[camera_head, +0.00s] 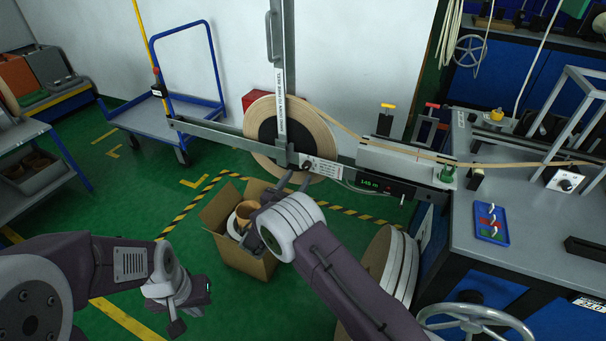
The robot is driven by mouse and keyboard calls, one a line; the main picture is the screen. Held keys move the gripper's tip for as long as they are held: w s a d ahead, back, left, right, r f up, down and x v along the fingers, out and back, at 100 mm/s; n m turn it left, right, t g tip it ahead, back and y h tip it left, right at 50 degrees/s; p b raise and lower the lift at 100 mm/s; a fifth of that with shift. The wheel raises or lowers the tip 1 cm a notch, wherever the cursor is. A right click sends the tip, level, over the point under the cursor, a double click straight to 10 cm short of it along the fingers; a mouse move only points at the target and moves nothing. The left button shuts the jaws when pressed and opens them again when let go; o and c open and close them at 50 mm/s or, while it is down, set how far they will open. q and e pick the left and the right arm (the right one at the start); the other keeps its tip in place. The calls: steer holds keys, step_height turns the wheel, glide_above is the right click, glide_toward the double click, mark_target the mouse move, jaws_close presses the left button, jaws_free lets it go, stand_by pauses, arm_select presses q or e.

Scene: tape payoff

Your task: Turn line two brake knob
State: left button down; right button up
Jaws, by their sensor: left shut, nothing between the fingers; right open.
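A tape reel (317,138) with a dark hub hangs on a metal frame beside the wall. A second dial (565,184) sits on the workbench at the right. No line number is readable on either. My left gripper (176,326) is shut and empty, low at the left over the floor.
An open cardboard box (246,259) with rolls stands on the floor beneath my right gripper. Large reels (388,265) lean by the blue workbench (490,215). A blue cart (165,113) and shelf (22,137) stand at the left.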

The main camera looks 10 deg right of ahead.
mark_target(305, 168)
steer(key=x, duration=0.4)
steer(key=shift+w+d, duration=0.25)
steer(key=shift+w, duration=0.05)
jaws_close()
steer(key=shift+f+b, duration=0.1)
steer(key=shift+b, duration=0.25)
steer(key=shift+f+m+b, duration=0.15)
steer(key=shift+m+b, duration=0.95)
steer(key=shift+b, duration=0.05)
steer(key=m+b, duration=1.4)
steer(key=b, duration=0.7)
steer(key=shift+m+b, duration=0.9)
steer(key=shift+b, duration=0.15)
steer(key=shift+r, duration=0.25)
